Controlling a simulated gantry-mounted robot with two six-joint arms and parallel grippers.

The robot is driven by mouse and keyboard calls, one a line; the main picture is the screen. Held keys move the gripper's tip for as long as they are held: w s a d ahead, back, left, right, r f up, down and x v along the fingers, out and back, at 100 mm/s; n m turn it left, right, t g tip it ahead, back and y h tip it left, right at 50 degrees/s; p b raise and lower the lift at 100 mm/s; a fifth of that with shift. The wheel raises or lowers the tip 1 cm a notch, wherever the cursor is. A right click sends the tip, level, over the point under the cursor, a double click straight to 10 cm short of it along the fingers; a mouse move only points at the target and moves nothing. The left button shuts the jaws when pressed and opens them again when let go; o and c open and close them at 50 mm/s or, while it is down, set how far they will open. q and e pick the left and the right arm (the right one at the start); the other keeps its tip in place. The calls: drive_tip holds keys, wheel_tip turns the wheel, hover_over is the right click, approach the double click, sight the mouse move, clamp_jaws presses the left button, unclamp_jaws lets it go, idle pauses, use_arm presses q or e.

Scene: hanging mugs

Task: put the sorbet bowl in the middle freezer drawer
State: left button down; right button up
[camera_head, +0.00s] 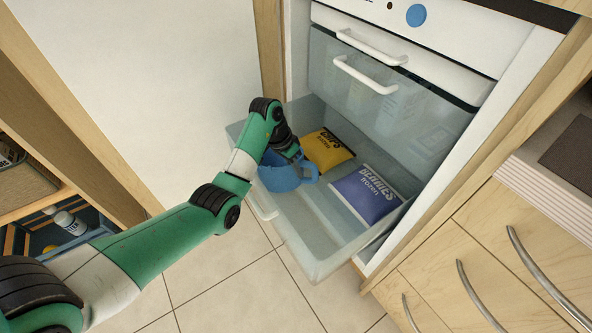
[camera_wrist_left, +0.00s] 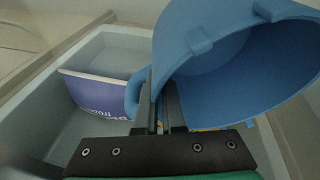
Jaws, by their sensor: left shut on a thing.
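The sorbet bowl (camera_head: 280,178) is blue and cup-like, with a loop handle and small tabs at its rim. My left gripper (camera_head: 294,156) is shut on its wall and holds it over the left part of the open freezer drawer (camera_head: 318,262). In the left wrist view the bowl (camera_wrist_left: 245,62) is tilted, its opening facing the lower right, with my left fingers (camera_wrist_left: 160,98) at its rim. I cannot tell whether the bowl touches the drawer floor. My right gripper is not in view.
In the drawer lie a yellow bag (camera_head: 326,149) and a purple berries bag (camera_head: 366,194), which also shows in the left wrist view (camera_wrist_left: 95,95). Closed freezer fronts with white handles (camera_head: 366,74) stand above. Wooden drawers (camera_head: 500,265) stand at right.

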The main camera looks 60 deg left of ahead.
use_arm(q)
drive_tip(key=shift+f+b, duration=0.3)
drive_tip(key=shift+f, duration=0.05)
idle(0.4)
drive_tip(key=c, duration=0.9)
unclamp_jaws()
drive_tip(key=shift+c, duration=0.2)
drive_tip(key=o, duration=0.3)
drive_tip(key=p+v, duration=1)
drive_tip(key=v, duration=0.1)
drive_tip(key=shift+a+r+p, duration=0.1)
drive_tip(key=shift+r+p, duration=0.2)
drive_tip(key=shift+p, duration=0.05)
